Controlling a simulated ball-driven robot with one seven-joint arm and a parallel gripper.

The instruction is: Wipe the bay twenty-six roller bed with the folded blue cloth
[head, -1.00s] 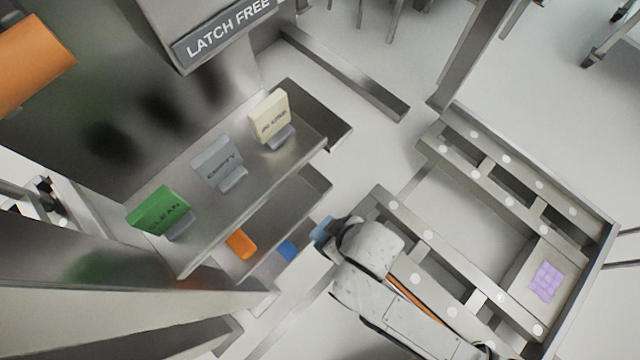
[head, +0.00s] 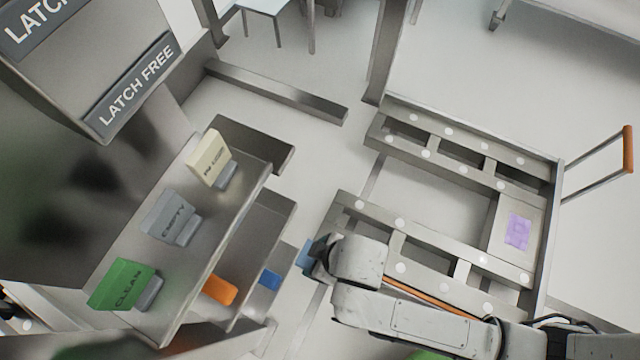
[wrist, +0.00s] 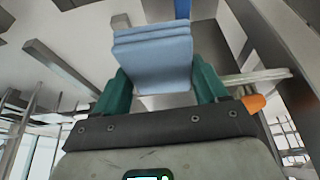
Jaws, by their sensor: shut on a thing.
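The folded blue cloth (wrist: 152,60) is between the two teal fingers of my gripper (wrist: 160,90) in the wrist view. My gripper is shut on it and holds it in the air. In the head view the cloth (head: 305,254) shows as a small blue patch at the tip of my gripper (head: 315,258), left of the roller frame. The roller bed (head: 440,240) is a grey metal frame with pale round rollers along its rails, at the right. My arm lies across its near left part and hides some of it. I cannot read a bay number on it.
A purple pad (head: 518,232) lies on the frame's right side. At the left, a metal shelf (head: 245,190) holds green CLEAN (head: 122,285), grey EMPTY (head: 167,217) and cream (head: 208,158) signs. An orange block (head: 219,290) and a blue block (head: 270,279) sit on lower ledges.

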